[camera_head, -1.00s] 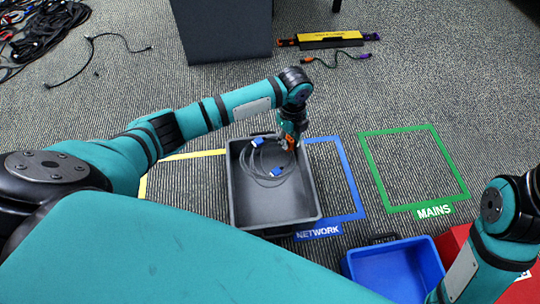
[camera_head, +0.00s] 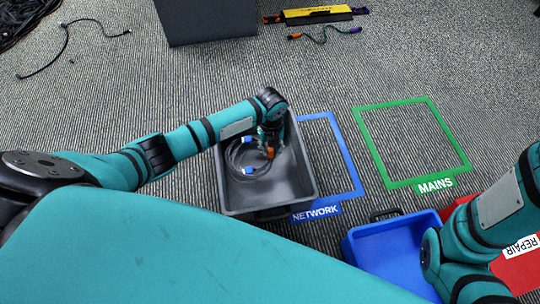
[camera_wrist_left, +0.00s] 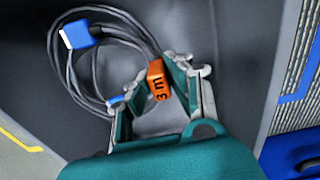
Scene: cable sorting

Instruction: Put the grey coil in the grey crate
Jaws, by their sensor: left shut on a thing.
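The grey coil (camera_head: 235,162) is a loop of grey cable with blue plugs and an orange tag. My left gripper (camera_head: 268,143) reaches down into the grey crate (camera_head: 278,190) and is shut on the coil near its tag. In the left wrist view the coil (camera_wrist_left: 73,72) hangs to the left of the gripper (camera_wrist_left: 155,92), with the tag marked "3 m" between the fingers. The crate's dark floor (camera_wrist_left: 230,45) shows behind it. I cannot tell whether the coil touches the floor. My right gripper is out of view.
The blue crate (camera_head: 385,242) stands at the lower right beside a red crate (camera_head: 515,265) marked REPAIR. A green MAINS outline (camera_head: 398,186) on the carpet is empty. The grey crate partly overlaps the blue NETWORK outline (camera_head: 350,165). Loose cables lie far left.

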